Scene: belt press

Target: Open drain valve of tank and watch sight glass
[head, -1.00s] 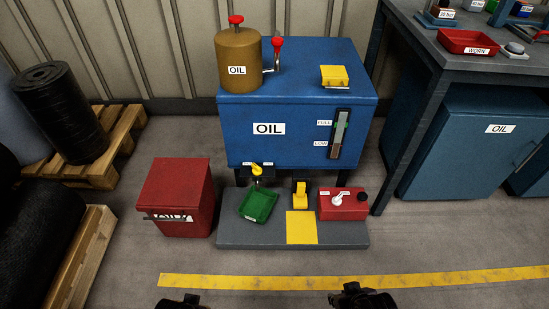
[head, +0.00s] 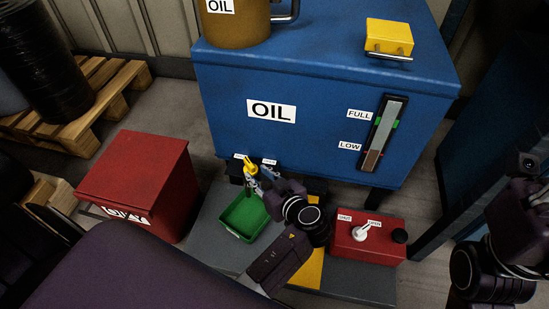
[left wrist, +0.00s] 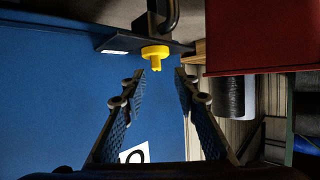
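The blue tank (head: 225,100) has an OIL label on its front. Its sight glass (head: 389,125) is at the front right, with a green mark by FULL and a red mark by LOW. Brownish fill shows at the bottom, around the LOW mark; above is grey. The yellow drain valve handle (head: 249,163) is under the tank's front left, above a green tray (head: 239,222). My left gripper (head: 260,178) is close to the handle. In the left wrist view, the open fingers (left wrist: 158,78) point at the yellow handle (left wrist: 155,53), which appears just beyond the fingertips. My right gripper is out of view.
A red bin (head: 135,180) stands left of the tray. A red box with a white switch (head: 362,232) sits right on the grey base. A yellow block (head: 388,36) and brown oil can (head: 235,25) are on the tank. My right arm is at the right edge.

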